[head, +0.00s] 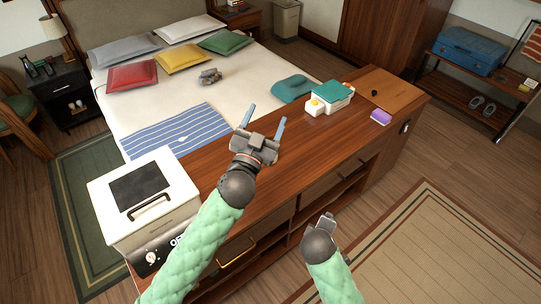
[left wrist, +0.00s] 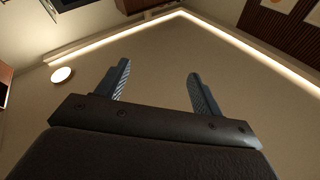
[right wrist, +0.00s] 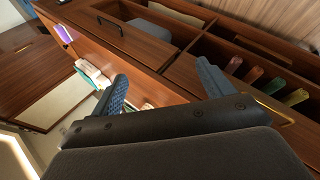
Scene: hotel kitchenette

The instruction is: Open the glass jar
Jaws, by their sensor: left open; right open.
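I cannot make out a glass jar in any view. My left gripper (head: 264,121) is raised above the wooden counter (head: 345,135) in the head view, open and empty. In the left wrist view its two fingers (left wrist: 158,82) are apart, with only ceiling and walls beyond. My right gripper (head: 328,222) is low in front of the counter in the head view. In the right wrist view its fingers (right wrist: 160,82) are apart with nothing held between them, facing the wooden furniture.
A white appliance (head: 105,205) stands at the counter's left end. A teal-lidded box (head: 335,92), a small white-and-yellow item (head: 314,107) and a purple block (head: 381,117) sit toward its right. The right wrist view shows colored items (right wrist: 253,75) in a compartment. A bed (head: 245,85) lies behind.

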